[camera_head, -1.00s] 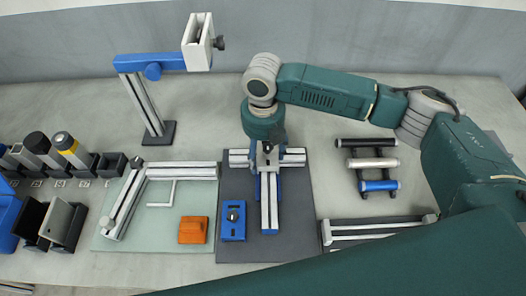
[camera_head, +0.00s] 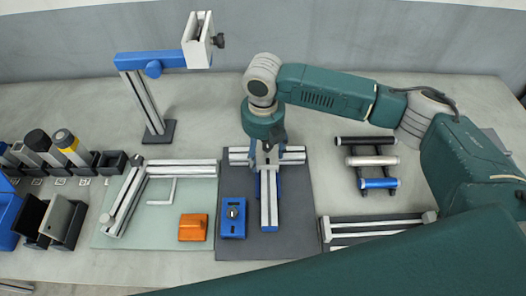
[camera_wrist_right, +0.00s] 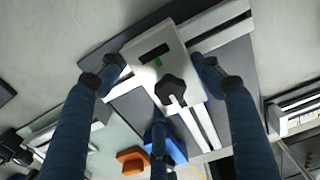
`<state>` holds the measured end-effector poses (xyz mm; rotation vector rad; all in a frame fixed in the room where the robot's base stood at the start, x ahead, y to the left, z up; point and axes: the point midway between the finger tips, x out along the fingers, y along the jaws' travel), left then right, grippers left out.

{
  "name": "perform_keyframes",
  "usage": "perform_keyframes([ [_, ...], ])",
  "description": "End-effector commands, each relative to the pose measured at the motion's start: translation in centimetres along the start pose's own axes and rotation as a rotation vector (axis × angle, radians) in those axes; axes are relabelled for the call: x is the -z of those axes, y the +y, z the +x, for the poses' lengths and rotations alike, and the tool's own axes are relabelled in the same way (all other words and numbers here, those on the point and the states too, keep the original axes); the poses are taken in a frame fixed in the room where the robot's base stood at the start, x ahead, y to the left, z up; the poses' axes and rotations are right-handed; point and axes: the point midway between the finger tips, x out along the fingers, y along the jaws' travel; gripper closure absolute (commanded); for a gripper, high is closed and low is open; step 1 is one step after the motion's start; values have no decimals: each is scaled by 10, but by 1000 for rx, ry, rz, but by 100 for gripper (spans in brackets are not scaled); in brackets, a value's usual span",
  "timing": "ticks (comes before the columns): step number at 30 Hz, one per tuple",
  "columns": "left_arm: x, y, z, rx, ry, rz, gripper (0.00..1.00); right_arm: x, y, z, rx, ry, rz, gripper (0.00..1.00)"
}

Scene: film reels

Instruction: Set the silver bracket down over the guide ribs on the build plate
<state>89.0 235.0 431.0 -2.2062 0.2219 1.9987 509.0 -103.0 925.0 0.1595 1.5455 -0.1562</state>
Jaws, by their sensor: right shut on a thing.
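My right gripper (camera_head: 267,160) points down at the T-shaped silver rails on the dark grey build plate (camera_head: 290,240). The bracket is a pale plate with a dark slot, a small green mark and a black knob (camera_wrist_right: 177,93). It lies over the rail junction in that view; I cannot tell whether it touches. The gripper mostly hides it in the head view. The guide ribs cannot be made out. My left gripper is not in view.
A blue block with a knob (camera_head: 232,218) and an orange block (camera_head: 193,227) stand left of the rails. A blue-armed post (camera_head: 147,100) stands behind left. A rack of rollers (camera_head: 372,161) is at right. Several holders line the left side.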

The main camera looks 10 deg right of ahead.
Motion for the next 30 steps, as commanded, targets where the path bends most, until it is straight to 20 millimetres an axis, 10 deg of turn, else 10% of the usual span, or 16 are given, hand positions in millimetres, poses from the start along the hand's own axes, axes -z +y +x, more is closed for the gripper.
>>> perform_keyframes([
  [6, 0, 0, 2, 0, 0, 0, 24, 8, 0, 13, 2, 22, 1, 70],
  [7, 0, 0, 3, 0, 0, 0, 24, 8, 0, 13, 2, 22, 1, 31],
  [10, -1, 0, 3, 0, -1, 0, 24, 9, -1, 13, 4, 22, 1, 13],
  [30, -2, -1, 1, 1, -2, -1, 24, 5, -1, 8, 3, 13, 0, 13],
])
